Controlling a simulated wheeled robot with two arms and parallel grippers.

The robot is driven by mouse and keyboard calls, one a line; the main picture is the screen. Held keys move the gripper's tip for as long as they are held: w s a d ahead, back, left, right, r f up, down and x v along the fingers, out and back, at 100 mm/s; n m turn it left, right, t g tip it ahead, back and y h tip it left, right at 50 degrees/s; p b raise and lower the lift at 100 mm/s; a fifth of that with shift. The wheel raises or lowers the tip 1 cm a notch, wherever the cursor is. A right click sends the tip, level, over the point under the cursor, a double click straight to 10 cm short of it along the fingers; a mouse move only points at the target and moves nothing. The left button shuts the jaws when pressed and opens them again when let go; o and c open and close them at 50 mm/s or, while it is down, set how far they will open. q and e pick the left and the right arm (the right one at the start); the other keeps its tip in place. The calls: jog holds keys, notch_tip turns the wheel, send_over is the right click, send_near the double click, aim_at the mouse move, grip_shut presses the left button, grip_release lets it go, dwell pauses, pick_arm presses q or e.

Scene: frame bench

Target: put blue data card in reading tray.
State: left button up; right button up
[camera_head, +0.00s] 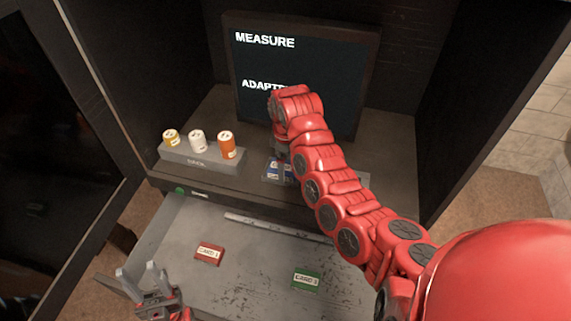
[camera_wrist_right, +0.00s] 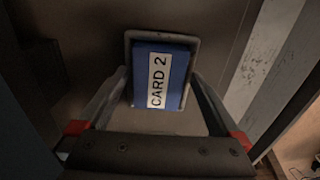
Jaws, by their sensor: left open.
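The blue data card (camera_wrist_right: 160,77), labelled CARD 2, lies within the grey-rimmed reading tray (camera_wrist_right: 165,36) in the right wrist view. In the head view the card (camera_head: 272,170) shows partly below my right gripper (camera_head: 281,150), on the front of the shelf. In the wrist view my right gripper (camera_wrist_right: 160,88) has its fingers spread on either side of the card, with gaps visible between them and the card. My left gripper (camera_head: 151,278) is open and empty at the lower left, over the bench's left edge. My right arm hides part of the tray in the head view.
A red card (camera_head: 208,253) and a green card (camera_head: 306,279) lie on the lower grey bench (camera_head: 255,290). A rack (camera_head: 200,160) with three capped cylinders stands left on the shelf. A dark screen (camera_head: 345,80) stands behind. A thin metal strip (camera_head: 270,227) lies along the bench's back.

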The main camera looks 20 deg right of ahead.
aim_at(286, 167)
jog(key=shift+w+a, duration=0.1)
jog(key=shift+r, duration=0.15)
jog(key=shift+d+r, duration=0.2)
notch_tip(286, 167, up, 12)
jog(key=b, duration=0.2)
jog(key=shift+f, duration=0.25)
jog(key=shift+a+f, duration=0.1)
jog(key=shift+a, duration=0.05)
